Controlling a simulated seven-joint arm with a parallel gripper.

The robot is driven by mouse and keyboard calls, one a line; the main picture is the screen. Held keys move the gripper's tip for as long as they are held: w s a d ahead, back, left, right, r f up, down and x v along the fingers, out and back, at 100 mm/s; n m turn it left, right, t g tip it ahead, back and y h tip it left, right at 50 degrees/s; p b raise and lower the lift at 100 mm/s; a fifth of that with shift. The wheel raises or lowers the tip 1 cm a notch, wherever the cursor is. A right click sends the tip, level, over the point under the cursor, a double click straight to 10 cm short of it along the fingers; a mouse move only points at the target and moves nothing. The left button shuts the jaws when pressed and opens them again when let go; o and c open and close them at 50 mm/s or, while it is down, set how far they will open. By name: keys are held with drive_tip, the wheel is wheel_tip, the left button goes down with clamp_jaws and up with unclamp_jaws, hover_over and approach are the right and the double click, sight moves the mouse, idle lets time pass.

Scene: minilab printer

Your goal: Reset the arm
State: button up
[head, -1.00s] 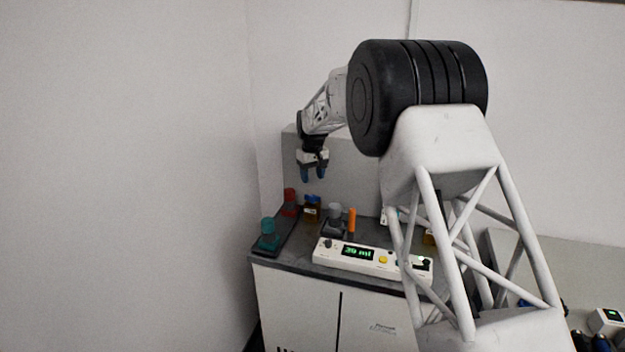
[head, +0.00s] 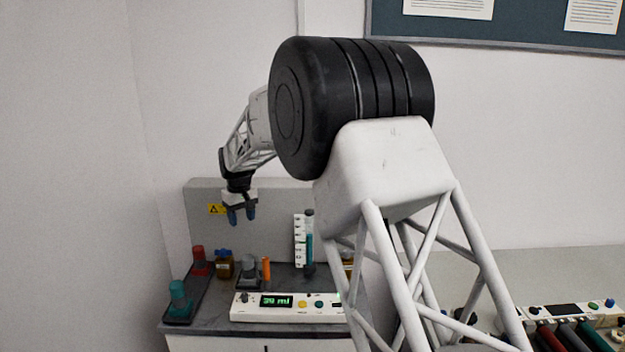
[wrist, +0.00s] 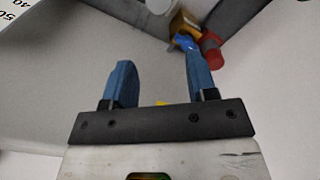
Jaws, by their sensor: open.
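My gripper (head: 241,215) hangs above the printer bench at the left in the head view, fingers pointing down. Its two blue fingers stand apart with nothing between them, which also shows in the wrist view (wrist: 155,85). It is well above the bottles and touches nothing. The large black joint and white lattice links of my arm fill the middle of the head view and hide part of the bench.
Below stand a teal bottle (head: 179,299), a red bottle (head: 200,260), an amber bottle (head: 224,265), a grey piece (head: 249,271) and an orange cylinder (head: 266,272). A white control panel (head: 285,307) reads 39 ml. Another panel (head: 575,312) is at the right.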

drive_tip(key=s+d+r+m, duration=0.1)
drive_tip(key=s+d+r, duration=0.3)
drive_tip(key=s+d, duration=0.45)
drive_tip(key=s+d+r+m+t, duration=0.15)
drive_tip(key=s+d+r, duration=0.25)
drive_tip(key=s+d, duration=0.45)
drive_tip(key=s+d+r+m+g, duration=0.15)
drive_tip(key=s+d+r, duration=0.25)
drive_tip(key=s+d, duration=0.45)
drive_tip(key=s+d+f+m, duration=0.1)
drive_tip(key=s+d, duration=0.4)
drive_tip(key=s, duration=0.5)
drive_tip(key=s+d+f+m+t, duration=0.1)
drive_tip(key=s+d+f, duration=0.2)
drive_tip(key=s, duration=0.7)
drive_tip(key=s+d+f+m+t, duration=0.1)
drive_tip(key=s+d+f+m, duration=0.1)
drive_tip(key=s+d, duration=0.5)
drive_tip(key=s+f, duration=0.1)
drive_tip(key=s, duration=0.2)
drive_tip(key=shift+s, duration=0.2)
